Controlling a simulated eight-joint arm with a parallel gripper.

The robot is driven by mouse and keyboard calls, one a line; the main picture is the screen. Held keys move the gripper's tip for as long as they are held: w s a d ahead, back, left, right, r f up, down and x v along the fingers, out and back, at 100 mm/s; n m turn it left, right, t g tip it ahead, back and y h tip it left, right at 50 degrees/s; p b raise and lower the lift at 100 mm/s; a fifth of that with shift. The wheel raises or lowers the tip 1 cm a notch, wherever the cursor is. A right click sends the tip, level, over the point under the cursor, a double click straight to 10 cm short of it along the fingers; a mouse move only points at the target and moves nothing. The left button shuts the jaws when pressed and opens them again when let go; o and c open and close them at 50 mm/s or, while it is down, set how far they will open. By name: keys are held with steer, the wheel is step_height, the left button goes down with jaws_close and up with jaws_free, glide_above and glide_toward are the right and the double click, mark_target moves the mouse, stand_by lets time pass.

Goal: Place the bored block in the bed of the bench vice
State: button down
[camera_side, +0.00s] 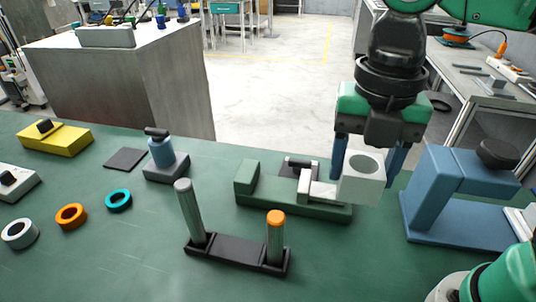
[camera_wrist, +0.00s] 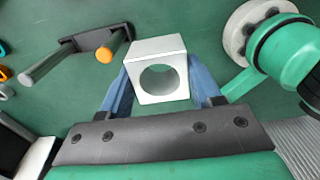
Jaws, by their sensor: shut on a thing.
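The bored block (camera_side: 361,180) is a pale block with a large round hole. My gripper (camera_side: 368,165) is shut on it, with blue fingers on two opposite sides. In the wrist view the block (camera_wrist: 158,47) sits between the fingers, its hole facing the camera. The bench vice (camera_side: 270,199) is green and lies on the table, with an upright green jaw at its left end and grey and white parts towards its right. The block appears just beyond the vice's right end in the side view, seemingly above the table; its exact height is unclear.
A dark rack with two upright posts (camera_side: 235,257), one orange-topped, stands in front of the vice. A blue stand (camera_side: 433,187) is close on the right. Teal (camera_side: 118,200), orange (camera_side: 71,216) and white rings (camera_side: 20,233) lie on the left. Green table is clear between.

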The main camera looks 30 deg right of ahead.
step_height(320, 180, up, 4)
glide_above(277, 187)
step_height(277, 187, down, 19)
steer(key=shift+f, duration=0.2)
stand_by(0.4)
steer(key=shift+f, duration=0.15)
steer(key=shift+c, duration=2.2)
jaws_free()
